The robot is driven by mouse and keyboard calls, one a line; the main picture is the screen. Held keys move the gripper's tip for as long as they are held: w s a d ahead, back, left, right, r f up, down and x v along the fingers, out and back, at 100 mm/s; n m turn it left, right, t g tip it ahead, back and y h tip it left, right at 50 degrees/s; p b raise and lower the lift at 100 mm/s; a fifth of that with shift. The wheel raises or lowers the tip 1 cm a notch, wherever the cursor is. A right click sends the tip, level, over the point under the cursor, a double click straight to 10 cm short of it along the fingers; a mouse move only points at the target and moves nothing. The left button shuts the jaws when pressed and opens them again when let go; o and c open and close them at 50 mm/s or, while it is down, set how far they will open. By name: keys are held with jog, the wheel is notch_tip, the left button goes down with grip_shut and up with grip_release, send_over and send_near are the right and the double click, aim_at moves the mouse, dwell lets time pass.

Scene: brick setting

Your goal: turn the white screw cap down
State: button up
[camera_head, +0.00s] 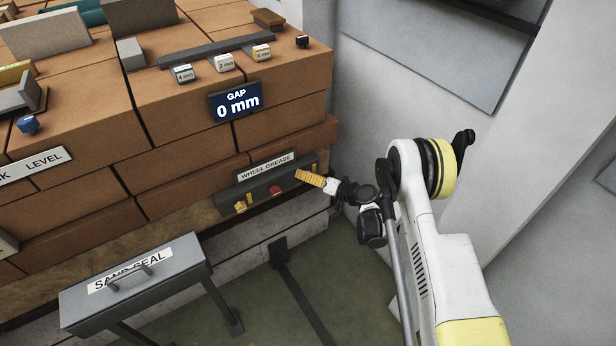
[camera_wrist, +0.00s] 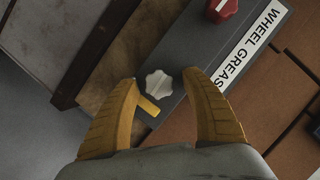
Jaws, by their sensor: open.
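The white screw cap (camera_wrist: 158,84) has a scalloped rim and sits on a dark grey panel (camera_wrist: 205,55). A small yellow tab (camera_wrist: 150,106) sticks out beside it. In the wrist view my gripper (camera_wrist: 161,77) is open, with one yellow finger on each side of the cap and gaps between. I cannot tell how far the fingertips are above it. In the head view my gripper (camera_head: 312,178) is at the right end of the panel labelled WHEEL GREASE (camera_head: 265,167), and the white cap is hidden there.
A red cap (camera_wrist: 221,8) sits on the same panel; it also shows in the head view (camera_head: 275,190), with a yellow one (camera_head: 240,206) farther left. A grey SAND SEAL box (camera_head: 135,282) stands lower left. A GAP 0 mm sign (camera_head: 236,101) hangs above. A wall rises at right.

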notch_tip(320, 180, up, 10)
jog(key=shift+r, duration=0.1)
dwell(0.4)
